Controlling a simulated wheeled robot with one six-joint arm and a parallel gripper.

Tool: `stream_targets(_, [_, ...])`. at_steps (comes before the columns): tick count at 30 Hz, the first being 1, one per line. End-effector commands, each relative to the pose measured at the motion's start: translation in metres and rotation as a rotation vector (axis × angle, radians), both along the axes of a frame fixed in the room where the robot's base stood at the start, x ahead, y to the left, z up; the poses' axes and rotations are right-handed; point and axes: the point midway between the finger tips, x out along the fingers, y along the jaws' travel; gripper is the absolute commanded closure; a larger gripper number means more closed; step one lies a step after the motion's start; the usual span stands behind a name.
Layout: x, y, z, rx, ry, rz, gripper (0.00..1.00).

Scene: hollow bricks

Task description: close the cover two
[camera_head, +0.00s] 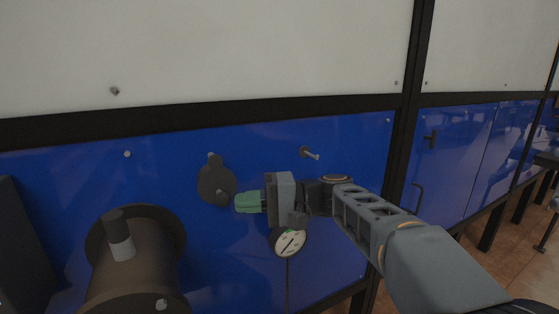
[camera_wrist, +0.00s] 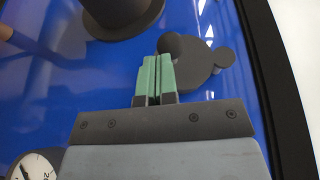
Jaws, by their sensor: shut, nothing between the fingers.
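A dark round cover (camera_head: 214,180) with small rounded lugs is on the blue panel, left of centre in the head view. It also shows in the wrist view (camera_wrist: 203,68), just right of the fingertips. I cannot tell whether this is cover two, or whether it covers a hole. My gripper (camera_head: 237,203) has green fingers closed together with nothing between them. They point left at the cover's lower right side. In the wrist view the fingertips (camera_wrist: 157,60) overlap the cover's left edge; I cannot tell whether they touch it.
A large dark flanged pipe (camera_head: 130,262) juts out at lower left. A dial gauge (camera_head: 290,242) hangs below my gripper, and a small metal handle (camera_head: 310,154) sticks out above it. A black frame post (camera_head: 410,110) stands to the right. The panel above the cover is clear.

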Motion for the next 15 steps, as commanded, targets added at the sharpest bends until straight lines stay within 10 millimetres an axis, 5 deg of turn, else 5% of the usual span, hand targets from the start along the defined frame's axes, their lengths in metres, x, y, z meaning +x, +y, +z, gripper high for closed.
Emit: stream_targets(15, [0.007,-0.098,0.004,0.001,0.0,-0.004,1.0])
